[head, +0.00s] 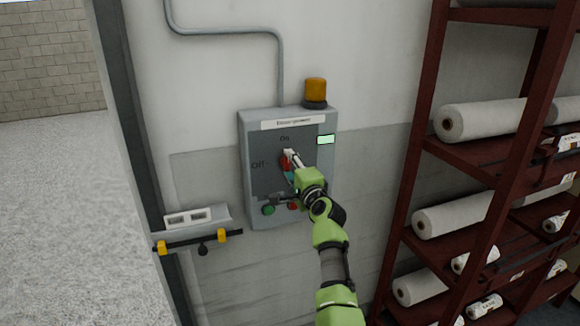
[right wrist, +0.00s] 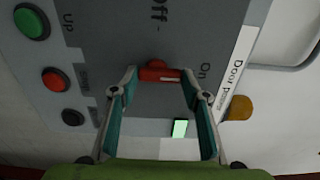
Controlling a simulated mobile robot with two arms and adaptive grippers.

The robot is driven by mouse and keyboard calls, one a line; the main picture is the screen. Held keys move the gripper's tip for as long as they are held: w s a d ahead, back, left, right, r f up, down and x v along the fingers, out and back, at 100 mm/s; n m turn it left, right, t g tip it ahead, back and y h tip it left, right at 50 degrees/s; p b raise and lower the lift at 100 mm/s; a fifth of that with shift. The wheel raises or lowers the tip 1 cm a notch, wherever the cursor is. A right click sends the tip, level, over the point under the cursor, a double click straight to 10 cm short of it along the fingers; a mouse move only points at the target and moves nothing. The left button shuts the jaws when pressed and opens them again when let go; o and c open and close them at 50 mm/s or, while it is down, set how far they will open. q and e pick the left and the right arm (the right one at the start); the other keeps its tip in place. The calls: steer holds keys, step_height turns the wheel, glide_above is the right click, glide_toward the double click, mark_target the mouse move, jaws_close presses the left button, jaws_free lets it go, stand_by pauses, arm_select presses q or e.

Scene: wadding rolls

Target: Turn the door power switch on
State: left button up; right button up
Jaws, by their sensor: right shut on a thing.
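The door power switch is a red handle (head: 285,158) on a grey wall box (head: 245,135), with "On" printed above it and "Off" to its left in the head view. My right gripper (head: 290,163) reaches up to it from below. In the right wrist view the red handle (right wrist: 158,74) lies lengthwise toward the "On" mark, and my right gripper (right wrist: 160,78) has its fingers at the two ends of the handle, shut on it. A small green indicator (head: 326,140) on the box is lit; it also shows in the right wrist view (right wrist: 180,128). My left gripper is out of view.
A green button (head: 268,210) and a red button (head: 292,206) sit low on the box. An orange lamp (head: 316,91) stands on top. A dark red rack (head: 420,185) with white rolls stands close on the right.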

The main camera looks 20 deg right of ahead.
steer(key=o, duration=1.1)
steer(key=shift+d, duration=0.1)
steer(key=s, duration=0.7)
steer(key=shift+s, duration=0.25)
